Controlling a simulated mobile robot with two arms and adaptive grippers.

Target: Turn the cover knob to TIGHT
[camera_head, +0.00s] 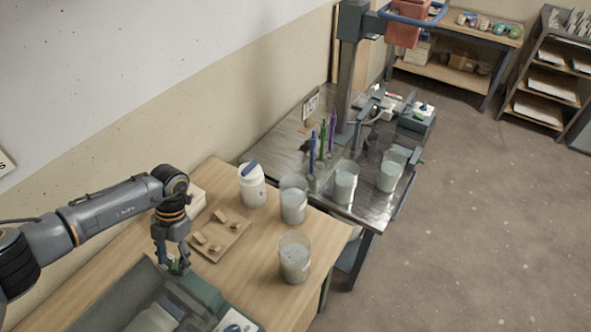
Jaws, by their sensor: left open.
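My left gripper (173,264) points down at the lower left, over the far end of a dark grey-green case (201,290) on the wooden table. Its fingers are open around or just above a small green part (176,267), which looks like the cover knob. The fingers hide most of this part, and I cannot tell whether they touch it. A white label with a blue mark (235,322) shows at the case's right end, too small to read. The knob's setting cannot be made out. My right gripper is out of view.
A wooden board with small blocks (220,234) lies just right of the gripper. A metal table (285,143) with bottles and a stand adjoins behind.

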